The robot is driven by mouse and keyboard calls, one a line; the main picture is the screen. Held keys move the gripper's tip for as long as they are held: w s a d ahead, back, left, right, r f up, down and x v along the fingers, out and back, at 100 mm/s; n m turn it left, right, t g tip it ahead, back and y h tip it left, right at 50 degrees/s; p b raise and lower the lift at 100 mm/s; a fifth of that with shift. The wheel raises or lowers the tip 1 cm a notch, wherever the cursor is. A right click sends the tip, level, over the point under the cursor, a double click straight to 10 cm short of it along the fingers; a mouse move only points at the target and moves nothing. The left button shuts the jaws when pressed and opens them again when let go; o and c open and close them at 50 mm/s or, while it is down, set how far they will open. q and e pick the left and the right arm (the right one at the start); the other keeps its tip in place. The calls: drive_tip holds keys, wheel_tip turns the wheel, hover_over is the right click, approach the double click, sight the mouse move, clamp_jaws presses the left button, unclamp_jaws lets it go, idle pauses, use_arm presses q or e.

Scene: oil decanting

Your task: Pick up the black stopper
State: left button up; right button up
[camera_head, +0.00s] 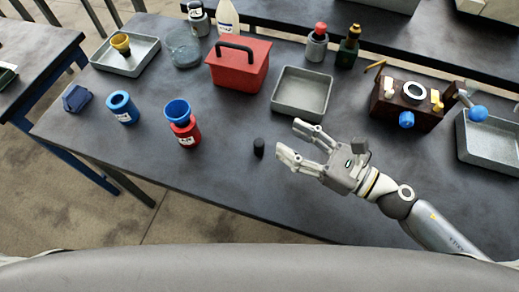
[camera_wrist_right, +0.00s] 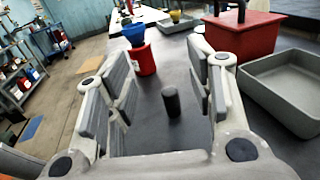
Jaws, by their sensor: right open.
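The black stopper (camera_head: 259,147) stands upright on the dark table in the head view, in front of the red toolbox. My right gripper (camera_head: 288,140) is open and empty, just to the right of the stopper, with its fingers pointing left toward it. In the right wrist view the stopper (camera_wrist_right: 171,102) stands ahead, between the two spread fingers (camera_wrist_right: 160,85) as seen from there, and nothing touches it. My left gripper is in neither view.
A red can with a blue funnel (camera_head: 178,110) stands left of the stopper, and a blue can (camera_head: 123,108) farther left. A red toolbox (camera_head: 252,75) and an empty grey tray (camera_head: 325,92) lie behind. A dark brown box (camera_head: 385,112) is at right. The table near the stopper is clear.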

sight(263, 155)
wheel_tip(263, 155, down, 8)
drive_tip(key=shift+r+b, duration=0.25)
drive_tip(key=shift+b, duration=0.15)
drive_tip(key=shift+w+a+f, duration=0.15)
drive_tip(key=shift+a, duration=0.15)
drive_tip(key=shift+w+a+p, duration=0.2)
drive_tip(key=shift+a+p, duration=0.2)
drive_tip(key=shift+p, duration=0.05)
drive_tip(key=shift+w+a+f, duration=0.1)
drive_tip(key=shift+w+a, duration=0.2)
drive_tip(key=shift+a, duration=0.15)
drive_tip(key=p+x, duration=0.2)
drive_tip(key=x, duration=0.2)
drive_tip(key=shift+w+a, duration=0.25)
drive_tip(key=shift+a, duration=0.2)
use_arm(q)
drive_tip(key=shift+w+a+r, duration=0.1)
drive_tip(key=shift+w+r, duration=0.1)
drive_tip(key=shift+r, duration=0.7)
use_arm(e)
drive_tip(key=c, duration=0.9)
